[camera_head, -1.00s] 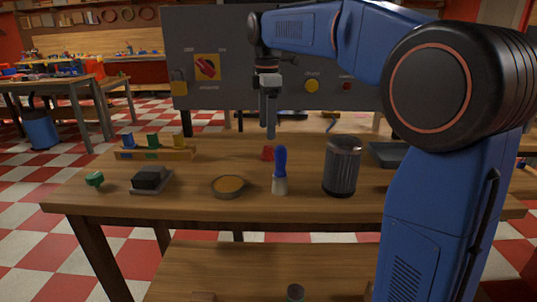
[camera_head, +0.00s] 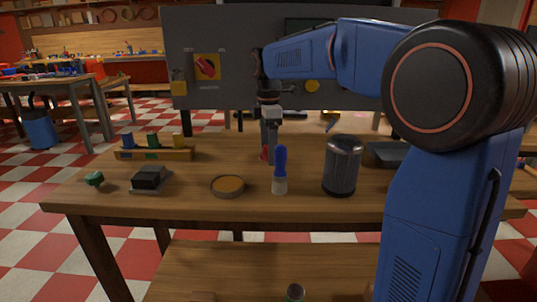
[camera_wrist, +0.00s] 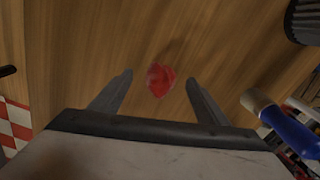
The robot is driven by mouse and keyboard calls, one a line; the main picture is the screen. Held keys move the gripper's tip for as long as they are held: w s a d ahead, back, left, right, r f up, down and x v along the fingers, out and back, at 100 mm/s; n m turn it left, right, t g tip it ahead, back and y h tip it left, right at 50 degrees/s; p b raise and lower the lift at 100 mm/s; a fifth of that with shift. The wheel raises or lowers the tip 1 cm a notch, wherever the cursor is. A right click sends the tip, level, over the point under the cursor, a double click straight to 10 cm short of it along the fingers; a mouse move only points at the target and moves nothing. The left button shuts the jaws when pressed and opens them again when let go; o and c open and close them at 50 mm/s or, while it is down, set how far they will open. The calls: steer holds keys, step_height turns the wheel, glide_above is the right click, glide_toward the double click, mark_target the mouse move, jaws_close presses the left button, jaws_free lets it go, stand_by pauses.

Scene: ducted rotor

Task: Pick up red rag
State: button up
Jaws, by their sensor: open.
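The red rag (camera_wrist: 160,79) lies crumpled on the wooden table, and in the wrist view it shows between and a little beyond my open fingers. In the head view only a small red part of the rag (camera_head: 264,154) shows, beside my fingers. My gripper (camera_head: 269,158) points down over the rag, close to the table top. In the wrist view my gripper (camera_wrist: 158,88) is open with nothing between its fingers touching them. Whether the fingertips touch the table cannot be told.
A blue-handled brush (camera_head: 280,170) stands just in front of the rag. A dark ribbed canister (camera_head: 342,166) stands to the right, with a dark tray (camera_head: 388,154) behind it. A round tin (camera_head: 228,186), a black block (camera_head: 150,178) and a rack (camera_head: 153,153) are to the left.

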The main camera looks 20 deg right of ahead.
steer(key=shift+c, duration=0.4)
steer(key=c, duration=1.1)
steer(key=shift+r, duration=0.15)
steer(key=shift+c, duration=0.2)
